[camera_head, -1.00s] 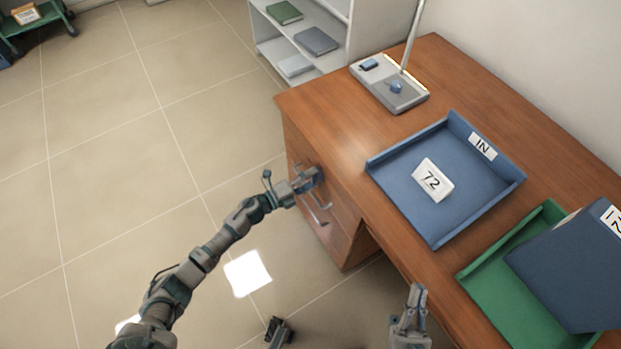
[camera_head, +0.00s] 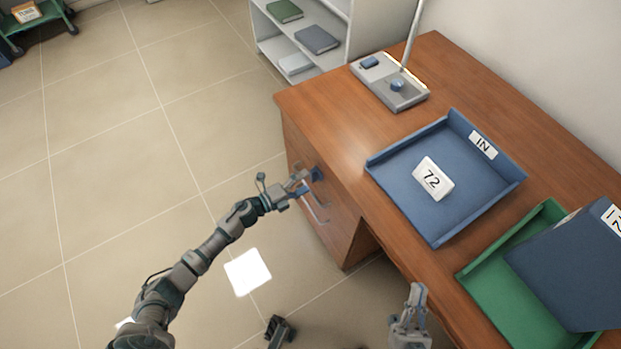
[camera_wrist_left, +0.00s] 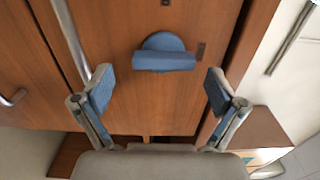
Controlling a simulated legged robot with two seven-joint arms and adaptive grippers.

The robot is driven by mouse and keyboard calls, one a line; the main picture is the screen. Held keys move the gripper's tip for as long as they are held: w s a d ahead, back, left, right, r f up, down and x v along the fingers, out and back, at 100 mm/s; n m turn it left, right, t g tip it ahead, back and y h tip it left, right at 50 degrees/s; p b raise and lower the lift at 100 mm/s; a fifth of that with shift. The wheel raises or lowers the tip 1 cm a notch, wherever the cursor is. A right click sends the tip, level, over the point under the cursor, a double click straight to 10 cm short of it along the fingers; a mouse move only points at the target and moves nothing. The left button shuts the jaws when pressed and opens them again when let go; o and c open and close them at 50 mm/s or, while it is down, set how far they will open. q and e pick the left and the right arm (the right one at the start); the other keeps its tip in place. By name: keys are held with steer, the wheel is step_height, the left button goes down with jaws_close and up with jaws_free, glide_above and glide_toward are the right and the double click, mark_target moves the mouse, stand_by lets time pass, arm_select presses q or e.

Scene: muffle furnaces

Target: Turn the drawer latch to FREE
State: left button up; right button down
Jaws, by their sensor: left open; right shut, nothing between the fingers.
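The drawer latch is a round blue knob with a blue bar across it (camera_wrist_left: 163,58) on the wooden drawer front. In the left wrist view the bar lies roughly level, near the top middle. In the head view the latch (camera_head: 317,174) shows just past my left fingertips. My left gripper (camera_head: 303,184) is open in front of it. In the left wrist view the blue-padded fingers (camera_wrist_left: 161,90) stand wide on either side, below the bar and apart from it. My right gripper (camera_head: 417,296) is shut and empty near the desk's front edge. I cannot read any latch marking.
Metal handles show on the drawer fronts, one (camera_wrist_left: 72,40) close to my left finger.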

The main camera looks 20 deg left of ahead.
arm_select(q)
steer(key=v, duration=0.9)
steer(key=shift+s+a, duration=0.2)
steer(key=shift+s, duration=0.1)
steer(key=shift+f, duration=0.1)
